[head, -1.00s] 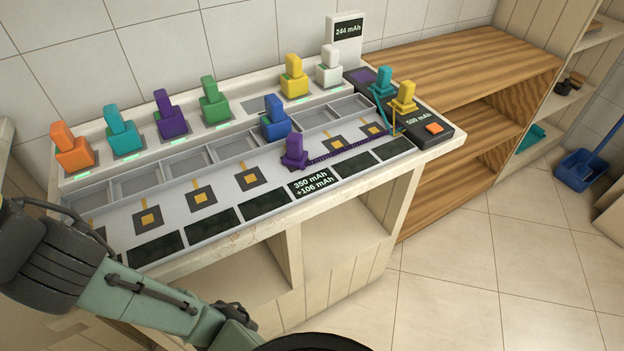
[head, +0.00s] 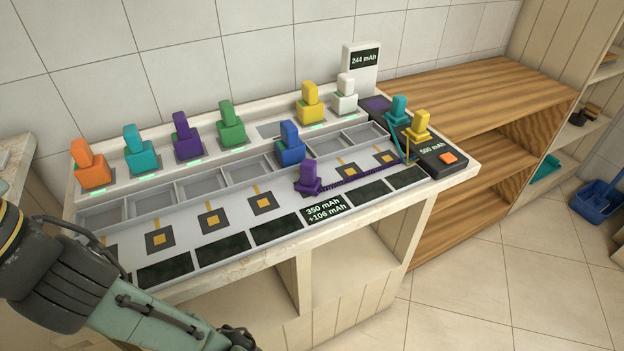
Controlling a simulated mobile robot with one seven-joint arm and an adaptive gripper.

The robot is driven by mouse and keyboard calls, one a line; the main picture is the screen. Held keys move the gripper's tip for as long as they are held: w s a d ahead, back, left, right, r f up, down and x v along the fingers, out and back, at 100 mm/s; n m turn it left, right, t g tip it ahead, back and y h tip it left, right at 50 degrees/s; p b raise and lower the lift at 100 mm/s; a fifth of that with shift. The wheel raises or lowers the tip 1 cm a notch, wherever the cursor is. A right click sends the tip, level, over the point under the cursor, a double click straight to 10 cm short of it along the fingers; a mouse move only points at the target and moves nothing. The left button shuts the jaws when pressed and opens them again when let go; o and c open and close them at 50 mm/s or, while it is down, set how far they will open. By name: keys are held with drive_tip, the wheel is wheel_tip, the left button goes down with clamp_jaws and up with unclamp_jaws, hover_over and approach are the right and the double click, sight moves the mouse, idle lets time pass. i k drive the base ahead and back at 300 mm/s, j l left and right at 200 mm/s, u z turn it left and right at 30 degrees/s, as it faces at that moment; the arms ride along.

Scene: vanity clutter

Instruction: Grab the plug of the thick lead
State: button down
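A purple plug (head: 309,178) stands on the grey panel at the end of a dark purple lead (head: 358,173), which looks the thickest of the leads in view. This lead runs right to the black unit (head: 442,163). A teal plug (head: 399,110) and a yellow plug (head: 419,125) stand at that unit, with thinner leads of their own colours. My arm crosses the lower left corner, well apart from the purple plug. My gripper is outside the picture.
Orange (head: 92,165), teal, purple, green, yellow and white blocks stand along the back ledge. A blue block (head: 290,143) stands in the tray row. A display (head: 361,68) reads 244 mAh. Wooden shelves (head: 470,100) stand at right; the floor in front is clear.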

sight(308, 182)
drive_tip(key=i+l, duration=0.1)
drive_tip(key=l, duration=1.55)
drive_tip(key=i+z, duration=0.05)
